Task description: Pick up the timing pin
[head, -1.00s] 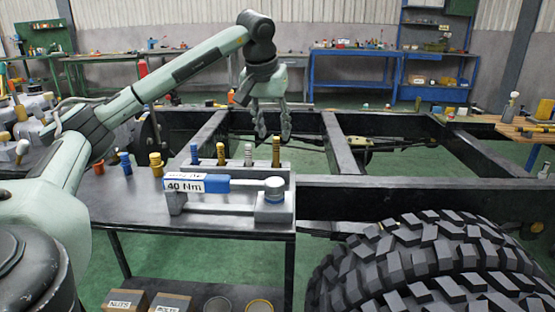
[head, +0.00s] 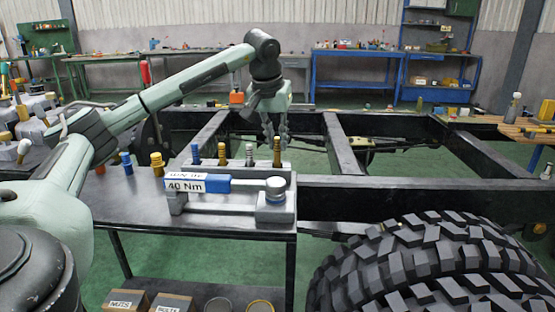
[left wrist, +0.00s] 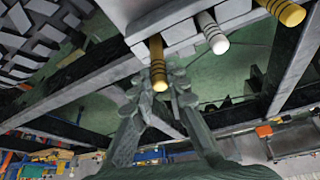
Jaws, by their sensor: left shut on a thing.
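Several ringed pins stand upright in a grey holder on the dark bench. From left to right they are a blue one (head: 195,154), a gold one (head: 222,154), a pale one (head: 249,155) and a brass one (head: 277,153). No label shows which is the timing pin. My left gripper (head: 275,140) points down at the brass pin on the right end, its fingers shut on the upper part. In the left wrist view the fingers (left wrist: 158,88) lie on both sides of this brass pin (left wrist: 157,60), which still stands at the holder. My right gripper is not in view.
A torque wrench marked 40 Nm (head: 205,183) lies in its grey cradle in front of the pins. The black chassis frame (head: 400,190) runs behind and right of the bench. A big tyre (head: 440,265) fills the lower right. Open space lies above the pins.

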